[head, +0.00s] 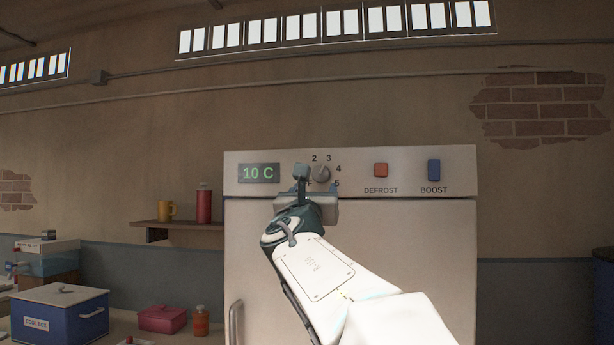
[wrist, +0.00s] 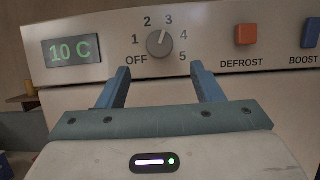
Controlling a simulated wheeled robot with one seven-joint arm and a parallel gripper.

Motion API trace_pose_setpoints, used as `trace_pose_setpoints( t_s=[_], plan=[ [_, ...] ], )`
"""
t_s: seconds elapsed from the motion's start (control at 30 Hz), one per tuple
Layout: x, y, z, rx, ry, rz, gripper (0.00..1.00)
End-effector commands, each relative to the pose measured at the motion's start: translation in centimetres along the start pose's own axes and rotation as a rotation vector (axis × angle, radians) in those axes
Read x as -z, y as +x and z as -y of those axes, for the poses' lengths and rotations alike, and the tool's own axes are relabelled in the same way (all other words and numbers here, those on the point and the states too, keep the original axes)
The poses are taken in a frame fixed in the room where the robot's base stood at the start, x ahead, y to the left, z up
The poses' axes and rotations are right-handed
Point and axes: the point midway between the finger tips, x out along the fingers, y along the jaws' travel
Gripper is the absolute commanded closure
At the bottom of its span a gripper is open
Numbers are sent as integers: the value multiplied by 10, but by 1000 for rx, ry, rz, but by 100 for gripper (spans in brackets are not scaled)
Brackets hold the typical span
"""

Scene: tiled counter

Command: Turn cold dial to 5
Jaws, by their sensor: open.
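The cold dial (wrist: 160,43) is a round grey knob on the fridge's top panel, ringed by OFF and 1 to 5. Its light mark seems to point up, near the 3. In the head view the dial (head: 323,173) shows just right of my gripper's left finger, which hides part of the scale. My gripper (wrist: 159,72) is open and empty, its two blue fingers apart below the dial in the wrist view. The gripper (head: 318,184) shows in front of the panel in the head view. I cannot tell whether a finger touches the dial.
A green display (wrist: 71,50) left of the dial reads 10 C. To the right are a red DEFROST button (head: 380,170) and a blue BOOST switch (head: 434,170). The fridge door (head: 420,260) is below. A blue cool box (head: 60,315) stands at lower left.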

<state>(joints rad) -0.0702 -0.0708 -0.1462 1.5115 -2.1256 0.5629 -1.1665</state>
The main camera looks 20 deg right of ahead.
Motion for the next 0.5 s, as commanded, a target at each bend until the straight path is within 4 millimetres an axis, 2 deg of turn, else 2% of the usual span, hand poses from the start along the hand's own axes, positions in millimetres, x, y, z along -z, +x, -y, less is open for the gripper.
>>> trace_pose_setpoints(
  t_s=[0.03, 0.2, 0.33, 0.5],
  plan=[
    [-2, 12, 0, 2, -2, -1, 40],
    [-2, 43, 0, 2, -1, 0, 40],
    [-2, 62, 0, 1, -1, -1, 40],
    [-1, 77, 0, 1, 2, -1, 40]
  ],
)
